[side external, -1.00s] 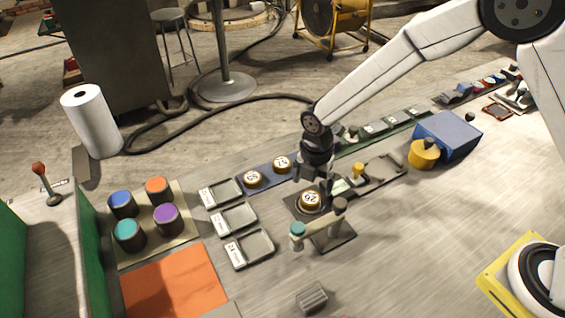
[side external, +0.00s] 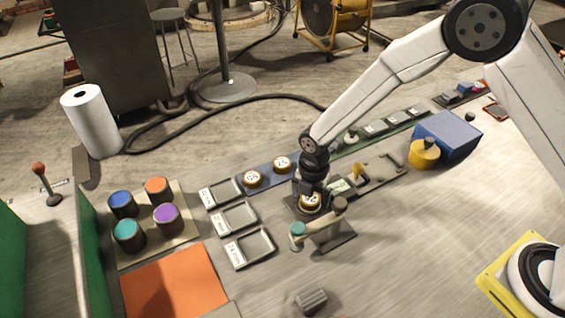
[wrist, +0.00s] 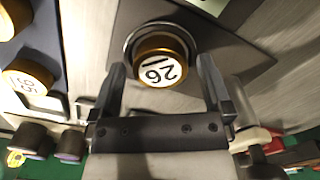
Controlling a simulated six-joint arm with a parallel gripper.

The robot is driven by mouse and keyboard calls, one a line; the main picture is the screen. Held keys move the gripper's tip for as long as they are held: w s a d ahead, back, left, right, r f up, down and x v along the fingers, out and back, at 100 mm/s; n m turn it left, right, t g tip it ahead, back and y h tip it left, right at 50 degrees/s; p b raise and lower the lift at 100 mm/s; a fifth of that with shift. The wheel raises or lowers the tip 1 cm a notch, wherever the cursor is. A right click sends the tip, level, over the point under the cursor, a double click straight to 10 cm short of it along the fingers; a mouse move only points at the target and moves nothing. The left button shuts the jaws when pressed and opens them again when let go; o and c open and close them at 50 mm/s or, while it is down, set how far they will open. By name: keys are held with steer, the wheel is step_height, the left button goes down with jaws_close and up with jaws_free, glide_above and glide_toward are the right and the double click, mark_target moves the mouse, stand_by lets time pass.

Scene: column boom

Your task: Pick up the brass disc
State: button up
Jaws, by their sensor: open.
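A brass disc (wrist: 160,70) with a white face marked 26 sits in a round seat on a dark square plate (wrist: 215,45). In the side external view the same disc (side external: 309,201) is partly hidden by my gripper (side external: 312,192). In the wrist view my gripper (wrist: 163,90) is open, with one finger on each side of the disc's near edge. I cannot tell whether the fingers touch it. Two more brass discs, the left one (side external: 252,179) and the right one (side external: 282,164), sit on a blue strip.
Three shallow trays (side external: 268,246) with labels lie left of the plate. A teal-ended lever (side external: 297,230) stands close in front of it. A blue box (side external: 447,136) and a yellow knob (side external: 424,152) are to the right. Several coloured round pieces (side external: 128,230) stand on a board at left.

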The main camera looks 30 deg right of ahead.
jaws_close()
steer(key=shift+r, duration=0.2)
stand_by(0.3)
step_height(320, 180, up, 10)
steer(key=shift+f, duration=0.15)
stand_by(0.5)
stand_by(0.4)
